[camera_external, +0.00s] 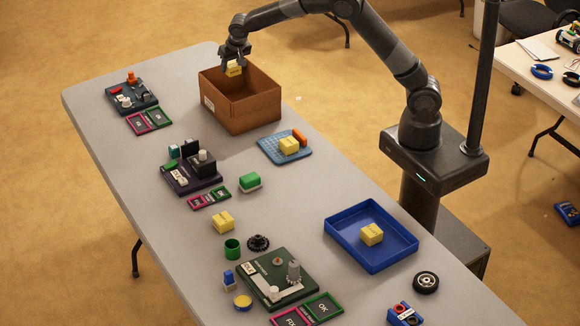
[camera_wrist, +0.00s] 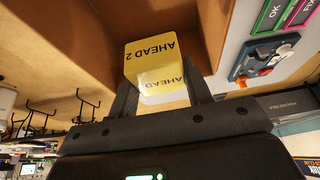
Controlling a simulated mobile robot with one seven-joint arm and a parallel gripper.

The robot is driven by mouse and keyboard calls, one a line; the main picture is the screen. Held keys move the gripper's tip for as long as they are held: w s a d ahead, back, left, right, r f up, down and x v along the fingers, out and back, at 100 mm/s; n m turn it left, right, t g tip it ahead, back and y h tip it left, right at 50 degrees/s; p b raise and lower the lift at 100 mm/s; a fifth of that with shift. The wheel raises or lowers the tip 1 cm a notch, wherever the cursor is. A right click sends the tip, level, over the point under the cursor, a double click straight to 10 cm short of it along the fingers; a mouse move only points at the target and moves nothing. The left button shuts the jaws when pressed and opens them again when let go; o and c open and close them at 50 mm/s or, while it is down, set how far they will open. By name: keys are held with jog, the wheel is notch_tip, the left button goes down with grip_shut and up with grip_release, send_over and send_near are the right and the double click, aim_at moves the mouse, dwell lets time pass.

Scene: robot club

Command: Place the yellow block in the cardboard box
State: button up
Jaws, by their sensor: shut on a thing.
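My gripper (camera_external: 235,58) is shut on a yellow block (camera_external: 234,70), near the back rim of the open cardboard box (camera_external: 241,113). In the wrist view, the yellow block (camera_wrist: 151,60) sits between the fingers and its face reads "AHEAD 2". The brown cardboard (camera_wrist: 236,35) shows close beside it. The box stands at the table's far right edge. I cannot tell how far the block is below the rim. Other yellow blocks sit on the light blue mat (camera_external: 270,153), on the bare table (camera_external: 223,222) and in the blue tray (camera_external: 343,240).
Board assemblies (camera_external: 131,97) line the left side of the table, with a dark one (camera_external: 191,173) and a green one (camera_external: 278,279) nearer. A green block (camera_external: 250,181) and a black wheel (camera_external: 425,283) also lie on the table. Bare tabletop lies left of the box.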

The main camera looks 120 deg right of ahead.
jog(key=shift+s+d, duration=0.6)
jog(key=shift+s, duration=0.15)
notch_tip(320, 180, down, 10)
jog(key=shift+f, duration=2.6)
jog(key=o, duration=1)
jog(key=shift+f, duration=0.15)
